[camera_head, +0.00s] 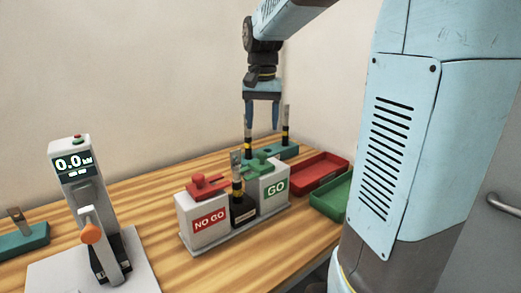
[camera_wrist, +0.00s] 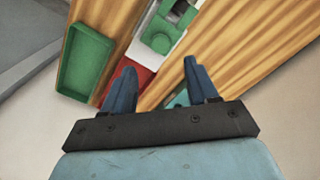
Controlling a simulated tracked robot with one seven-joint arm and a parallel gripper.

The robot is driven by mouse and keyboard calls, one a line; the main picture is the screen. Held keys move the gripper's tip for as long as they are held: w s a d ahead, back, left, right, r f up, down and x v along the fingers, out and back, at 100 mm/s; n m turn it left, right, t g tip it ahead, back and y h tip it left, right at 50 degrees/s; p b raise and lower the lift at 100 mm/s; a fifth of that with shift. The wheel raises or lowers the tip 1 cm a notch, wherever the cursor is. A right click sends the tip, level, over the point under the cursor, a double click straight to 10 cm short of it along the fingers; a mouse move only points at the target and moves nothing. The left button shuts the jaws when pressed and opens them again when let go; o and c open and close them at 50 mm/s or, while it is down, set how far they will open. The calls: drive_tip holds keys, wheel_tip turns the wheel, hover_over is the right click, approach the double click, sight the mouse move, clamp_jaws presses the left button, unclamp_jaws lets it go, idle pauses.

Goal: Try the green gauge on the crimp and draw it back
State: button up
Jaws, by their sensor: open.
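The green gauge (camera_head: 262,164) sits on top of the white block marked GO. In the wrist view a green part (camera_wrist: 161,42) shows on a white block ahead of my fingers. The crimp (camera_head: 237,182) stands upright in a dark holder between the NO GO and GO blocks, with a yellow band and a metal tip. My gripper (camera_head: 262,126) is open and empty, pointing down behind the GO block, near the teal rack. In the wrist view its two blue fingers (camera_wrist: 159,70) are spread apart.
A red gauge (camera_head: 207,184) sits on the NO GO block. The teal rack (camera_head: 284,152) holds upright pieces. A red tray (camera_head: 318,168) and a green tray (camera_head: 331,195) lie at right. A press with a 0.0 display (camera_head: 73,164) stands at left. Wooden table is clear between press and blocks.

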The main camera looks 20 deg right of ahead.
sight(262, 153)
wheel_tip(262, 153, down, 9)
drive_tip(key=shift+r, duration=0.1)
idle(0.3)
drive_tip(key=shift+c, duration=0.3)
clamp_jaws()
idle(0.3)
